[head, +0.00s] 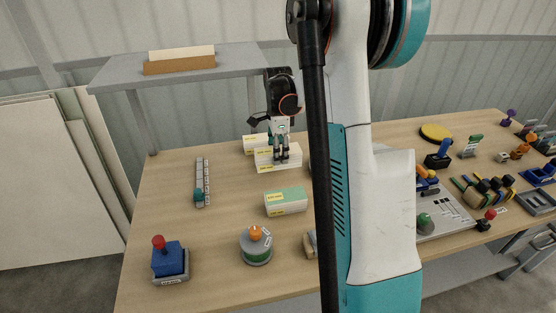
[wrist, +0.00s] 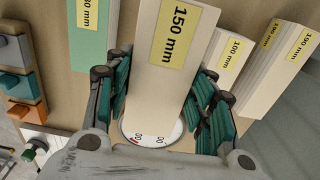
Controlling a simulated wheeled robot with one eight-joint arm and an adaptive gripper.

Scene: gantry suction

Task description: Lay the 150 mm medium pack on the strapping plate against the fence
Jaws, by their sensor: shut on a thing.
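The 150 mm pack (wrist: 166,55) is a long cream-white block with a yellow label, running between my fingers in the wrist view. My gripper (wrist: 165,115) is shut on it, with green-padded fingers on both sides. In the head view my gripper (head: 282,158) points down at the back of the table, over a pale pack (head: 264,165) with yellow labels. I cannot tell whether the held pack touches the table. I cannot make out the strapping plate or its fence for sure; my arm hides part of the table.
A green-topped pack (head: 286,201) lies in front of my gripper. A 100 mm pack (wrist: 222,50) and 190 mm packs (wrist: 275,65) stand close right in the wrist view. A round dial (wrist: 152,131) shows below the held pack. A grey shelf (head: 185,66) overhangs back left.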

